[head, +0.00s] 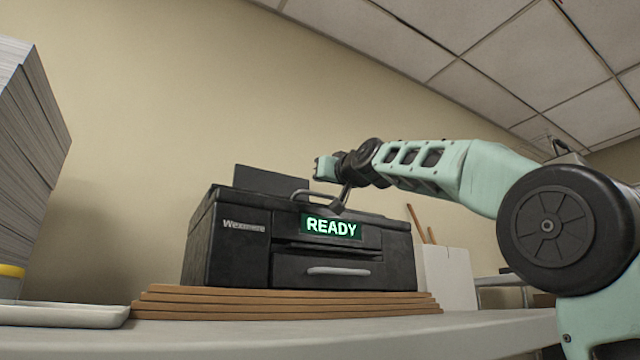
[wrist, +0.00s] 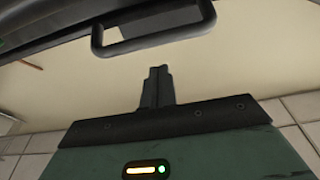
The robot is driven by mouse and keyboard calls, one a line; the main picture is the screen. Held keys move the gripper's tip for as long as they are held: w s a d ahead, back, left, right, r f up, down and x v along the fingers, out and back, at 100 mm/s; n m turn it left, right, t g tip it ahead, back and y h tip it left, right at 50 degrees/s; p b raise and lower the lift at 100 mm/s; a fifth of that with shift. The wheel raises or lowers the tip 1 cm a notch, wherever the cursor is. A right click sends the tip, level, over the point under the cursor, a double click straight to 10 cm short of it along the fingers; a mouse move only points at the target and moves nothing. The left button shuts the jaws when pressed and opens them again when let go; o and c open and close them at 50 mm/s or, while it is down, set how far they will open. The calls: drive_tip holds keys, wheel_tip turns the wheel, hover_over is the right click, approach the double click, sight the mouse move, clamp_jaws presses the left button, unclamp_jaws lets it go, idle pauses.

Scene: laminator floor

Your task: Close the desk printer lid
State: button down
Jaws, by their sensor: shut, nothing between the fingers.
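The black desk printer (head: 230,245) stands on the counter, with a lit green READY display on its front. Its lid (head: 222,195) looks low on the body; I cannot tell whether it is fully down. A grey loop handle (head: 318,202) sits at the lid's front edge and also shows at the top of the wrist view (wrist: 155,45). My gripper (wrist: 158,72) is shut and empty, its fingertips pointing toward the handle with a visible gap in that view. In the head view, my wrist is above the printer's front edge, and the fingertips are hard to make out.
Several brown boards (head: 285,304) lie stacked under the printer. A tall paper stack (head: 30,150), a white tray (head: 65,315) and a yellow-lidded container (head: 11,280) stand at the left. A dark upright panel (head: 270,181) rises behind the printer's top. A white box (head: 450,280) stands at right.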

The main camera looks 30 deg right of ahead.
drive_tip(key=f+b, duration=0.3)
drive_tip(key=f, duration=0.1)
drive_tip(key=shift+s+f, duration=0.1)
drive_tip(key=shift+s, duration=0.2)
drive_tip(key=shift+w+f+b, duration=0.15)
drive_tip(key=shift+f+b, duration=0.5)
drive_tip(key=shift+b, duration=0.1)
drive_tip(key=r+p, duration=0.1)
drive_tip(key=r, duration=0.1)
drive_tip(key=s+r+p, duration=0.1)
drive_tip(key=r+p, duration=0.1)
drive_tip(key=s+r+p, duration=0.1)
drive_tip(key=r+p, duration=0.1)
drive_tip(key=shift+r, duration=0.15)
drive_tip(key=s+f+b, duration=0.6)
drive_tip(key=f+b, duration=0.1)
drive_tip(key=f, duration=0.1)
drive_tip(key=shift+s, duration=0.3)
